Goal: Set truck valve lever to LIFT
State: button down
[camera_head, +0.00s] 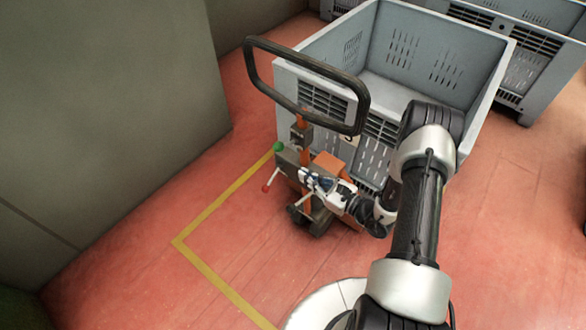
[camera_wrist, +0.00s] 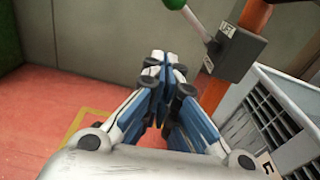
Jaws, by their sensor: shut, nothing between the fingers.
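The pallet truck's orange mast (camera_head: 304,140) stands in front of a grey crate, with a black loop handle (camera_head: 365,105) on top. A lever with a green knob (camera_head: 278,146) juts out to the left of the mast. In the wrist view the green knob (camera_wrist: 174,4) is cut by the top edge, and its metal rod slants down right to a dark valve box (camera_wrist: 241,55).
A second lever with a red knob (camera_head: 265,188) is low on the truck's left, close to my gripper. The grey crate (camera_head: 480,95) stands behind and right. A grey-green wall (camera_head: 110,110) bounds the left. The red floor (camera_head: 225,235) with its yellow line is clear.

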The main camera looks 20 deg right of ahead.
jog(key=v, duration=0.4)
jog(key=shift+s+p, duration=0.15)
jog(key=shift+p, duration=0.15)
jog(key=s+a+r+n+g+y, duration=0.2)
jog(key=a+r+n+g, duration=0.3)
jog(key=r, duration=0.3)
jog(key=s+a+r+n+g+y, duration=0.1)
jog(key=a+r+n+g+y, duration=0.1)
jog(key=a+r+n+g, duration=0.45)
jog(key=s+a+r+n+g+h, duration=0.35)
jog(key=s+r+n, duration=0.35)
jog(key=s+r, duration=0.25)
jog(key=s+d+r+n+t+h, duration=0.5)
jog(key=s+d+r+n+h, duration=0.2)
jog(key=s+r+n+h, duration=0.1)
jog(key=s+n+h, duration=0.1)
jog(key=s+h, duration=0.1)
jog(key=shift+s+d+r+t+h, duration=0.3)
jog(key=shift+d+r+t+h, duration=0.05)
jog(key=shift+t, duration=0.05)
